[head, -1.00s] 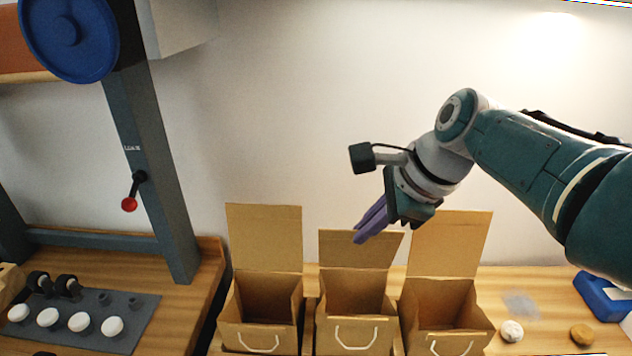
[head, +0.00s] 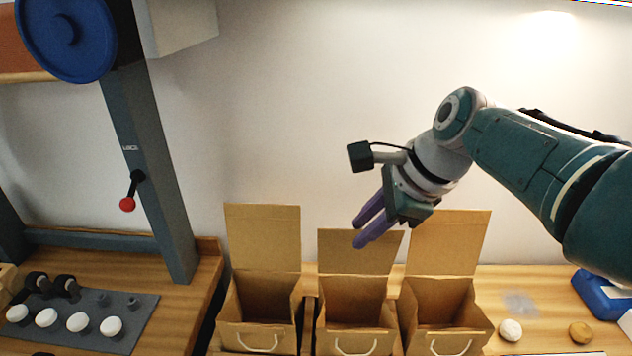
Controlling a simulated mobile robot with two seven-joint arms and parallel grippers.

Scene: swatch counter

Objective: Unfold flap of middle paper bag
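Three brown paper bags stand side by side on the wooden counter. The middle paper bag (head: 356,342) has its flap (head: 352,251) standing up at the back, leaning slightly, and its mouth is open. My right gripper (head: 358,232) has purple fingers, slightly spread with a gap between them. It is empty, in front of or above the top right part of the middle flap; whether it touches is not clear. My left gripper is not in view.
The left bag (head: 258,338) and right bag (head: 440,342) have upright flaps close to the middle one. A grey press frame (head: 150,170) stands at left.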

